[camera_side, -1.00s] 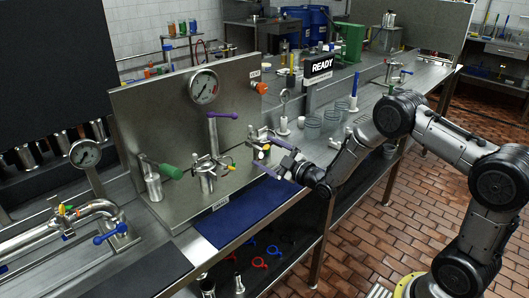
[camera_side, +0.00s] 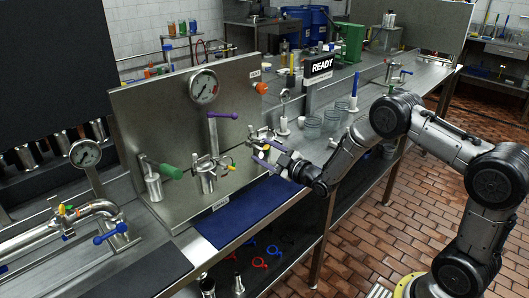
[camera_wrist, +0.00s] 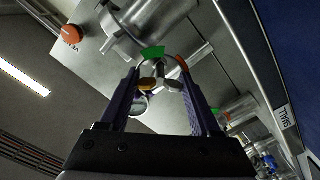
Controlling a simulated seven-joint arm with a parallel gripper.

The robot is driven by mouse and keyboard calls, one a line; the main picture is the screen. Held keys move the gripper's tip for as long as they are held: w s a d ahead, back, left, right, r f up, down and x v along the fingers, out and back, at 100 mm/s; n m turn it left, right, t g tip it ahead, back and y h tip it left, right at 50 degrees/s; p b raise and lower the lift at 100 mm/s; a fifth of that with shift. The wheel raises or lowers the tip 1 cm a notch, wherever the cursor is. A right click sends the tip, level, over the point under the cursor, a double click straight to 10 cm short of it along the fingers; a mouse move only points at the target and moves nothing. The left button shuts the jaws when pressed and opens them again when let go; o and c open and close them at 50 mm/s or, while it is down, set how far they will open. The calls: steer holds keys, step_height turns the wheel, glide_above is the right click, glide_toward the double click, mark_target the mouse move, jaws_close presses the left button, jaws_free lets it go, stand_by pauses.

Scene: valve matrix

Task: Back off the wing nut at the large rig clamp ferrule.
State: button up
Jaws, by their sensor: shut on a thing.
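The large rig's clamp ferrule stands against the steel panel in the side view, mostly hidden by my gripper (camera_side: 264,152). In the wrist view the clamp carries a green tag (camera_wrist: 153,52), with a steel pipe body behind it. The small silvery wing nut (camera_wrist: 172,86) shows between my two blue-purple fingers (camera_wrist: 160,88), beside a brass-coloured part (camera_wrist: 147,84). My gripper is shut on the wing nut. The exact finger contact is hard to make out. The nut itself is too small to tell in the side view.
The small rig (camera_side: 206,178) with its purple-handled valve (camera_side: 222,115) and green handle (camera_side: 171,171) stands left of my gripper. A gauge (camera_side: 204,87) and orange knob (camera_side: 261,88) sit on the panel. A blue mat (camera_side: 238,217) lies clear in front. Glass beakers (camera_side: 312,126) stand at right.

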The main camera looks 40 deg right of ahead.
steer(key=shift+m, duration=1.1)
steer(key=shift+f, duration=0.1)
steer(key=shift+s+d, duration=0.1)
steer(key=o, duration=1.4)
steer(key=shift+f, duration=0.1)
steer(key=shift+s, duration=0.3)
steer(key=s, duration=1.3)
steer(key=shift+s, duration=0.1)
